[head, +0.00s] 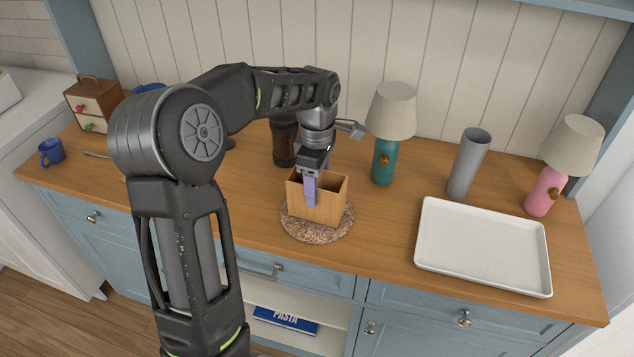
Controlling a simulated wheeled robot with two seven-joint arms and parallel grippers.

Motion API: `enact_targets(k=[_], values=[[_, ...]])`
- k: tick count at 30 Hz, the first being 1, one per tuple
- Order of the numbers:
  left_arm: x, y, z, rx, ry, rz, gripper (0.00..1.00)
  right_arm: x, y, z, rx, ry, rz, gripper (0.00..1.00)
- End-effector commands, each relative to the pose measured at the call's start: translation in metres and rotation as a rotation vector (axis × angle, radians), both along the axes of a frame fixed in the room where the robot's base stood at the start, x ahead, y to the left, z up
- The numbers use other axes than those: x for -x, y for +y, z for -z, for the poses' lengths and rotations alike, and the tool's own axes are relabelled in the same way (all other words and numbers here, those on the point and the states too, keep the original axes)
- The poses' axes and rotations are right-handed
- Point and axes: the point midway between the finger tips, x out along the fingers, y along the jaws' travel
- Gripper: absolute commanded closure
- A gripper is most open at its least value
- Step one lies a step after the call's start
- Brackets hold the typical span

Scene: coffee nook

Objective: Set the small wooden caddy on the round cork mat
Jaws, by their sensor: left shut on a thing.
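The small wooden caddy (329,207) is an open-topped light-wood box, upright over the round cork mat (317,234) near the front of the wooden counter. The mat is brown and speckled, and its rim shows around the caddy's base. I cannot tell whether the caddy's base touches the mat or hangs just above it. My left gripper (310,190) points down from above and is shut on the caddy's near wall, toward its left side. My right gripper is not in view.
A teal lamp (384,160), a grey cup (468,163) and a pink lamp (545,190) stand to the right. A white tray (482,246) lies at front right. A dark jar (284,142) stands behind the caddy. A blue mug (52,151) and small drawer box (93,104) are at left.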

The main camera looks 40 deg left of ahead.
Motion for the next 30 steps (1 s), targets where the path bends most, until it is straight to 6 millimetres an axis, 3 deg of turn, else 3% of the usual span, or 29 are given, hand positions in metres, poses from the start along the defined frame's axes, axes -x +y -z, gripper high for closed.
enact_targets(k=[10, 11, 18, 30], values=[[-0.0003, 0.0, 0.0042, 0.0, -0.001, 0.0, 0.9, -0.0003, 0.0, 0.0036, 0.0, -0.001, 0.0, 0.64], [-0.0002, 0.0001, 0.0035, 0.0, -0.001, 0.0, 0.4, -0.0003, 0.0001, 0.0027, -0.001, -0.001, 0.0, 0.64], [-0.0001, 0.0, 0.0029, 0.0, -0.001, 0.0, 0.21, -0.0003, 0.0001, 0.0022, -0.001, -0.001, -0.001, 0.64], [-0.0006, 0.0, -0.0036, -0.001, -0.002, 0.0, 0.2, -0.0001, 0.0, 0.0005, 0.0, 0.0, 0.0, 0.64]])
